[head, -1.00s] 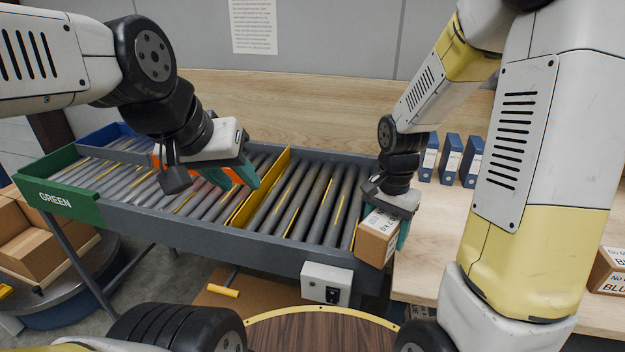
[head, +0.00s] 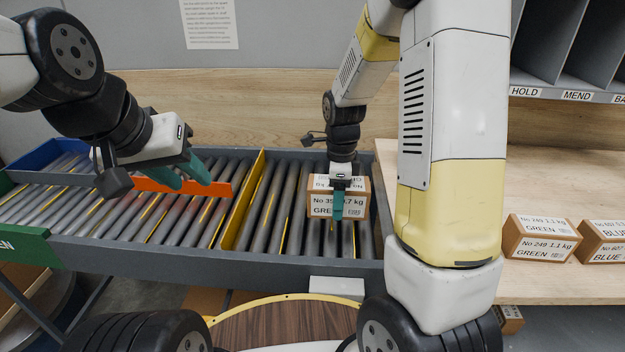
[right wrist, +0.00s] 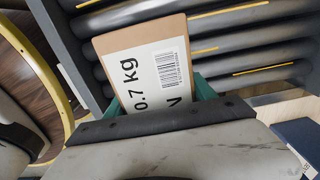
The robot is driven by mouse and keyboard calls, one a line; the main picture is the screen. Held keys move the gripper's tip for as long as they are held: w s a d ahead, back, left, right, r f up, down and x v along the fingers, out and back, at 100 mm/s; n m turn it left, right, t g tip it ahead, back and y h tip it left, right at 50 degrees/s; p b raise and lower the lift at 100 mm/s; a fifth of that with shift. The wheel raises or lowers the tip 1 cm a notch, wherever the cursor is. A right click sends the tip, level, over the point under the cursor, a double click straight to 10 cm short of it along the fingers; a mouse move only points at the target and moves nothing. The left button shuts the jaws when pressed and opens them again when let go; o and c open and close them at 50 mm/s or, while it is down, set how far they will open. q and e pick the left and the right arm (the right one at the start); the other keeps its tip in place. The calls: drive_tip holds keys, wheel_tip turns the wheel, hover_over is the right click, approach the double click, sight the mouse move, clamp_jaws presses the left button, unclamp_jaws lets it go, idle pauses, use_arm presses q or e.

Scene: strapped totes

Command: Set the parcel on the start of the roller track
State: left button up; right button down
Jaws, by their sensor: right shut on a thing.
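The parcel (head: 318,208) is a brown carton with white labels reading 0.7 kg and GREEN. It is over the right end of the roller track (head: 290,266), right of the yellow bar (head: 243,212). My right gripper (head: 339,190) is shut on it from above. In the right wrist view the parcel (right wrist: 150,65) sits between the teal fingers (right wrist: 157,98), with rollers behind it. I cannot tell whether its underside touches the rollers. My left gripper (head: 187,178) is open and empty above the track, in front of an orange bar (head: 218,189).
A wooden bench (head: 560,285) at the right holds labelled cartons (head: 540,238). Shelf slots marked HOLD and MEND (head: 565,95) are above it. A green side plate (head: 25,245) and a blue one (head: 35,158) edge the track's left end. Rollers beside the parcel are bare.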

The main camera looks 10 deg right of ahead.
drive_tip(key=w, duration=0.3)
drive_tip(key=w+a, duration=0.1)
drive_tip(key=w, duration=0.3)
drive_tip(key=w+a+f, duration=0.1)
drive_tip(key=w, duration=0.2)
drive_tip(key=shift+w+a, duration=0.1)
drive_tip(key=shift+w, duration=0.05)
drive_tip(key=shift+f, duration=1.7)
drive_tip(key=shift+f, duration=0.1)
drive_tip(key=shift+c, duration=1.6)
unclamp_jaws()
drive_tip(key=shift+f, duration=0.1)
